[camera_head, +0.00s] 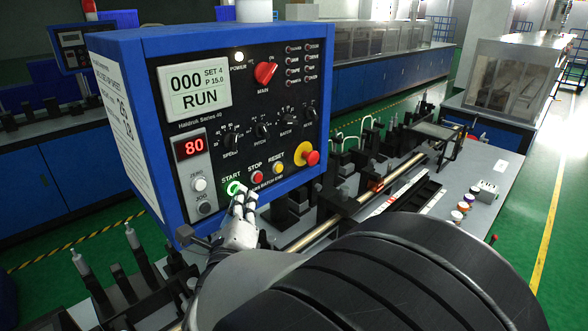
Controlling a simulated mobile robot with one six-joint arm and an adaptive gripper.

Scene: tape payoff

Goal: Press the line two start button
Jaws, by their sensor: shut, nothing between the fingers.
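A blue control box (225,22) with a black front panel stands at the centre left. Its screen (195,91) reads "000", "SET 4", "P 15.0" and "RUN". The green START button (233,187) is at the panel's lower left, ringed in light green. My gripper (245,196) is shut and empty, with its fingertips just below and right of the START button. I cannot tell whether they touch it. The red STOP button (257,177) and yellow RESET button (278,168) are to its right. No "line two" label is readable.
A red mushroom knob (311,158) on a yellow base is at the panel's lower right. A red display (190,147) reads "80". A bench (480,165) with fixtures and a metal rod (400,172) lies behind my arm. Green floor is open at right.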

